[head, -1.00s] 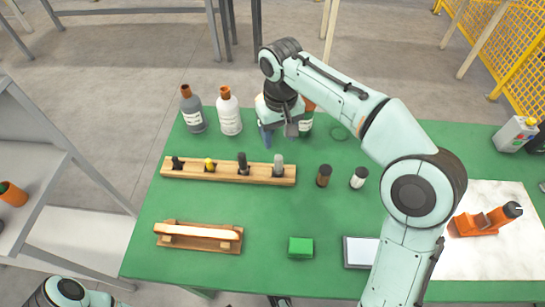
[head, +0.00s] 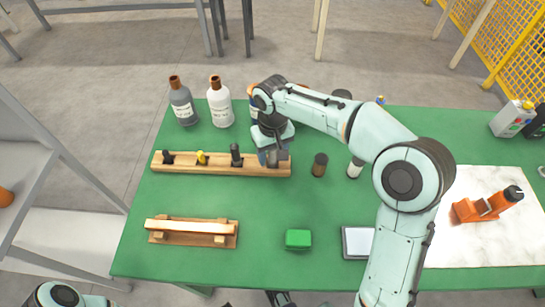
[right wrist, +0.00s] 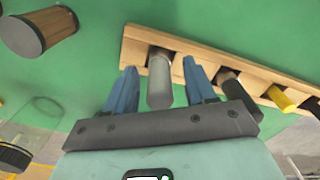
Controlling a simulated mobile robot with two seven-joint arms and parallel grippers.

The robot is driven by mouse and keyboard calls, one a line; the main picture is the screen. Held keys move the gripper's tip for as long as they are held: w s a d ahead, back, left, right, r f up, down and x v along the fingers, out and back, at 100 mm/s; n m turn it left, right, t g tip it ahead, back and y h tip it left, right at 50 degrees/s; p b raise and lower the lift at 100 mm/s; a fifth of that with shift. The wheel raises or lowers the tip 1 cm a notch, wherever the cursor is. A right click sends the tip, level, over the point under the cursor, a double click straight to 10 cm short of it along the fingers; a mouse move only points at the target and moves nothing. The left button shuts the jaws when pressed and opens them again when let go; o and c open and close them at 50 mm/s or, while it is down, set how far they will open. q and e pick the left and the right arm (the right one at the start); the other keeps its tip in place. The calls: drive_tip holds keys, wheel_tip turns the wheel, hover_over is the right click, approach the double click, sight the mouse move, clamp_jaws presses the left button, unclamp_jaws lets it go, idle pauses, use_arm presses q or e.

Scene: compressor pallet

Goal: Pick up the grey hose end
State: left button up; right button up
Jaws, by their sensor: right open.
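The grey hose end (right wrist: 160,82) is a plain grey cylinder in the end slot of the wooden rack (right wrist: 222,58). In the head view the rack (head: 215,171) lies on the green table, and the hose end at its right end is mostly hidden by my right gripper (head: 270,158). In the right wrist view the two blue fingers of my right gripper (right wrist: 159,70) are apart, one on each side of the hose end, with visible gaps. My left gripper is not in view; only part of my left arm shows at the bottom left.
Dark and yellow pieces (head: 202,158) stand in the rack to the left. A brown-black cylinder (head: 319,165) and a white one (head: 355,168) stand just right. Two bottles (head: 220,102) stand behind. The table front holds a green block (head: 298,239) and a wooden stand (head: 190,228).

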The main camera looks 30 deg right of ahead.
clamp_jaws()
drive_tip(key=shift+r, duration=0.1)
